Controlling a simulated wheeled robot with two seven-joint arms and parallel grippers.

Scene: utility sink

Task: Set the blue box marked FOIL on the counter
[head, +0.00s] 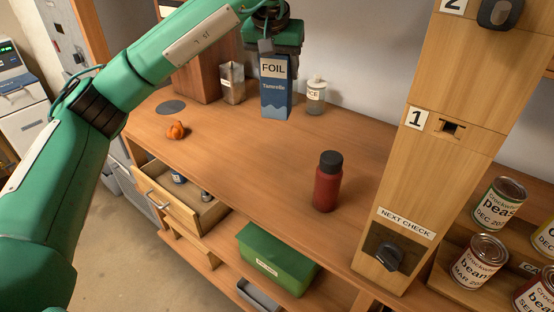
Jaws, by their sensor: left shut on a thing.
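The blue box marked FOIL (275,95) is upright in the head view, at the back of the wooden counter (260,160). My left gripper (272,50) is above it, shut on its top, with my green arm reaching in from the left. The bottom of the box shows close to the counter's surface; I cannot tell whether it touches. My right gripper is not in view.
A white jar (315,97) stands right of the box and a clear container (232,84) left of it. An orange lumpy object (176,130) and a red bottle (327,182) stand on the counter. An open drawer (170,205) juts out at the front. The counter's middle is clear.

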